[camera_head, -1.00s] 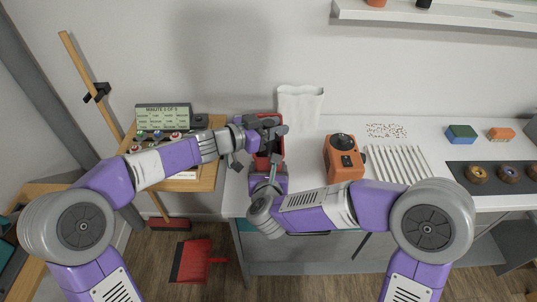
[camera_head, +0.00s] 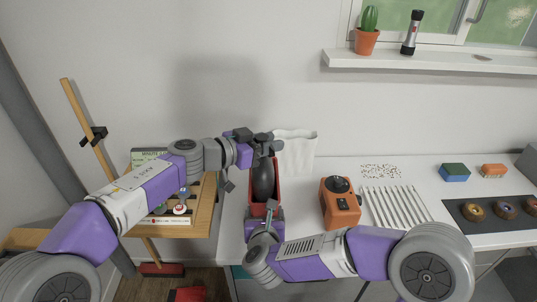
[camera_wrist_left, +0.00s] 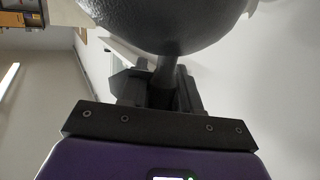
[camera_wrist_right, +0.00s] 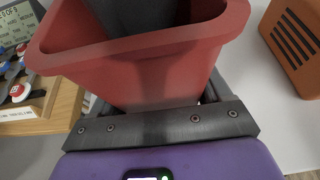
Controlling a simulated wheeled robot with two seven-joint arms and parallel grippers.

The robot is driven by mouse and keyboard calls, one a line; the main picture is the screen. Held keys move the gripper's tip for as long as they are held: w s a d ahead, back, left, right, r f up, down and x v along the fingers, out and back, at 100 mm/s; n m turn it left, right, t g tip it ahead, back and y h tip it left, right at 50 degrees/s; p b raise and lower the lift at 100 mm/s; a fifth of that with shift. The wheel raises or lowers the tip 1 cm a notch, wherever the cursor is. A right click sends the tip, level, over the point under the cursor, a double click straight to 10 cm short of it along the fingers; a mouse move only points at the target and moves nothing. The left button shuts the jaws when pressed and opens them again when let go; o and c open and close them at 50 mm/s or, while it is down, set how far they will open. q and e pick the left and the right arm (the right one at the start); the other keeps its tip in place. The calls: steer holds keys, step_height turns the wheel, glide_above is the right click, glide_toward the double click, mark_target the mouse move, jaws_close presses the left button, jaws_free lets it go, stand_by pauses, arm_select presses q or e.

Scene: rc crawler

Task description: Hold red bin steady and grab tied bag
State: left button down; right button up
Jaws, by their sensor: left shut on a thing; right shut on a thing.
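The red bin (camera_head: 278,190) stands on the white counter in the head view, and its rim and front wall fill the right wrist view (camera_wrist_right: 150,68). My right gripper (camera_wrist_right: 155,105) is shut on the bin's near wall. The dark tied bag (camera_head: 263,180) hangs upright, its lower part within the bin. My left gripper (camera_head: 256,143) is above the bin, shut on the bag's tied neck. In the left wrist view the rounded bag (camera_wrist_left: 165,25) bulges beyond the fingers, with its narrow neck between them.
An orange box-shaped device (camera_head: 341,203) stands right of the bin. A white paper bag (camera_head: 296,153) stands behind it. White strips (camera_head: 395,205) and donuts on a dark mat (camera_head: 457,213) lie farther right. A wooden side table with a button panel (camera_head: 205,215) is at left.

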arm_select(q)
steer(key=shift+r, duration=0.3)
arm_select(e)
steer(key=o, duration=1)
steer(key=shift+o, duration=0.2)
steer(key=shift+s+r, duration=0.1)
